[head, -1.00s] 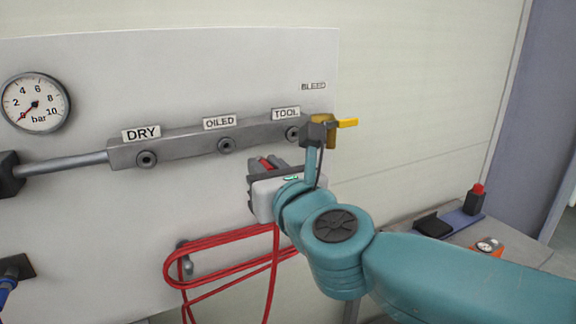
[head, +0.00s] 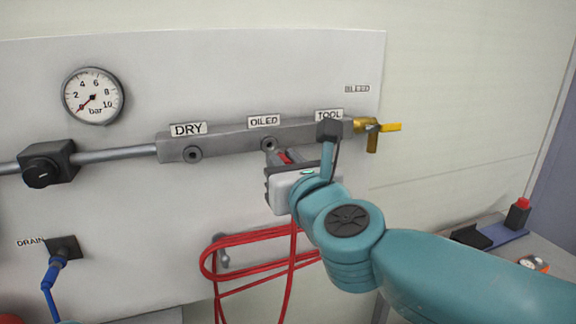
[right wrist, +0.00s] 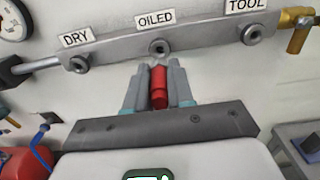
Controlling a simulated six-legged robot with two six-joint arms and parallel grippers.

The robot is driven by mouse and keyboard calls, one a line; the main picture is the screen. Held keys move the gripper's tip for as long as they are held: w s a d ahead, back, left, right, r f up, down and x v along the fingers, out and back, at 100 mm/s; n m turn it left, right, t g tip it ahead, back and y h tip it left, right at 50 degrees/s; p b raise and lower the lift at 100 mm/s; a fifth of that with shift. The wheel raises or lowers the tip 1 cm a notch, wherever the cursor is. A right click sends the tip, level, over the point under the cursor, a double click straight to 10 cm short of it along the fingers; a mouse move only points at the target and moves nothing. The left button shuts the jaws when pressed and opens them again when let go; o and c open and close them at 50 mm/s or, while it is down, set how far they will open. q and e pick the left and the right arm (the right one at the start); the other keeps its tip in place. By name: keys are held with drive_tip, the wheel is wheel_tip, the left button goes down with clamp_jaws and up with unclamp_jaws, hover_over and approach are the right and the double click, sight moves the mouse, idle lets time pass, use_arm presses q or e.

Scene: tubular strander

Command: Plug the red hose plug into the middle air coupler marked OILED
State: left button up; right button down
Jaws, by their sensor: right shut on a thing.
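The red hose plug (right wrist: 159,88) is between the fingers of my right gripper (right wrist: 158,72), which is shut on it. In the right wrist view the plug points at the OILED coupler (right wrist: 158,47), with a small gap visible between them. In the head view the right gripper (head: 279,157) is just below and slightly right of the OILED coupler (head: 269,144), partly overlapping its lower edge. I cannot tell the exact depth gap. The OILED label (head: 263,121) is above the coupler. My left gripper is not in view.
The DRY coupler (head: 193,154) is to the left and the TOOL coupler (right wrist: 252,34) to the right on the same grey manifold (head: 228,142). A yellow bleed valve (head: 376,130) is at its right end. The red hose (head: 212,262) hangs in loops below.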

sight(276, 151)
drive_tip(key=shift+x, duration=1)
drive_tip(key=shift+w+a+p, duration=0.15)
drive_tip(key=shift+w+p, duration=0.15)
drive_tip(key=shift+w, duration=0.2)
drive_tip(key=shift+s+r, duration=0.1)
drive_tip(key=shift+b, duration=0.4)
idle(0.8)
drive_tip(key=shift+w+a, duration=0.15)
drive_tip(key=shift+w, duration=0.5)
idle(0.3)
drive_tip(key=c, duration=0.9)
unclamp_jaws()
